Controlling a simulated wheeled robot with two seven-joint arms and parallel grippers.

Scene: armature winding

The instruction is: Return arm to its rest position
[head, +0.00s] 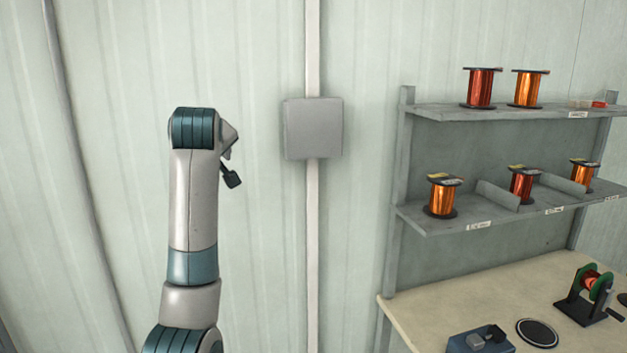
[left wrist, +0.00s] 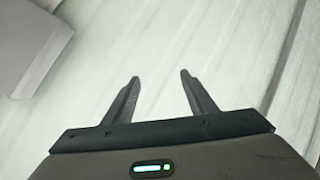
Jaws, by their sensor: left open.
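My left arm stands upright at the left of the head view, bent at the top. My left gripper (head: 232,180) shows there as a small dark piece beside the top of the arm, in front of the wall and left of the grey box. In the left wrist view the left gripper (left wrist: 158,80) has its two fingers spread apart with nothing between them. Only the pale wall lies behind the fingers. My right gripper is in neither view.
A grey wall box (head: 313,129) sits on a vertical conduit (head: 312,250). At the right, a shelf unit (head: 397,190) holds several copper wire spools. Below it, a workbench (head: 420,305) carries a winding device (head: 590,295), a dark round plate (head: 537,333) and a blue block (head: 478,341).

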